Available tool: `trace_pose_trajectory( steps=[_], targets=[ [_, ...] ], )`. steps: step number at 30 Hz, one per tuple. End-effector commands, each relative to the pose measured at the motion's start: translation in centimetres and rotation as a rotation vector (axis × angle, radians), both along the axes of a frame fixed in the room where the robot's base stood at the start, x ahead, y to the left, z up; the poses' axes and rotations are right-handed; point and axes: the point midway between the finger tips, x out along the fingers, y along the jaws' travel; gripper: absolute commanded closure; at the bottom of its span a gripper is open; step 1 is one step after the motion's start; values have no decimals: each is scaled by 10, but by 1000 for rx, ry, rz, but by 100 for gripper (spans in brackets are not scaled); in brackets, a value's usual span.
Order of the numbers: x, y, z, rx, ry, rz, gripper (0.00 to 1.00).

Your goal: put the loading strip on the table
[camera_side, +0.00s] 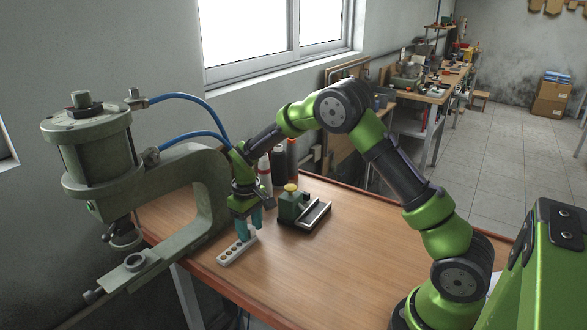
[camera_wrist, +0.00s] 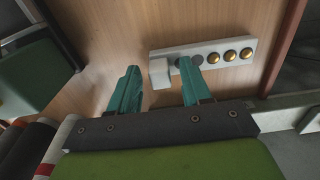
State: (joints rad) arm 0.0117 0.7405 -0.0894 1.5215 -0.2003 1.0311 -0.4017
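The loading strip (camera_side: 233,253) is a pale grey bar with a row of round spots, lying on the wooden table (camera_side: 300,275) near its front left edge. In the wrist view the strip (camera_wrist: 215,47) shows several brass-coloured domes and a raised block at its left end. My gripper (camera_side: 248,229) points down over the far end of the strip. In the wrist view its teal fingers (camera_wrist: 158,68) are spread apart, one on each side of that end block. I cannot tell whether either finger touches the strip. The right finger partly covers the strip.
A green pneumatic press (camera_side: 205,175) with blue hoses stands to the left. A small green fixture (camera_side: 290,207) with a yellow knob and a metal channel (camera_side: 314,214) sits right of my gripper. Bottles (camera_side: 278,165) stand behind. The table's front right is clear.

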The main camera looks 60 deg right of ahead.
Motion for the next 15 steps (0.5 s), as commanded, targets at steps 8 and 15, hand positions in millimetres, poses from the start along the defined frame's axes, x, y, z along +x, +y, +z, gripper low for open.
trace_pose_trajectory(
  steps=[8,15],
  targets=[
    [0,0,5,0,-1,0,52],
    [1,0,46,0,-5,0,52]
  ],
)
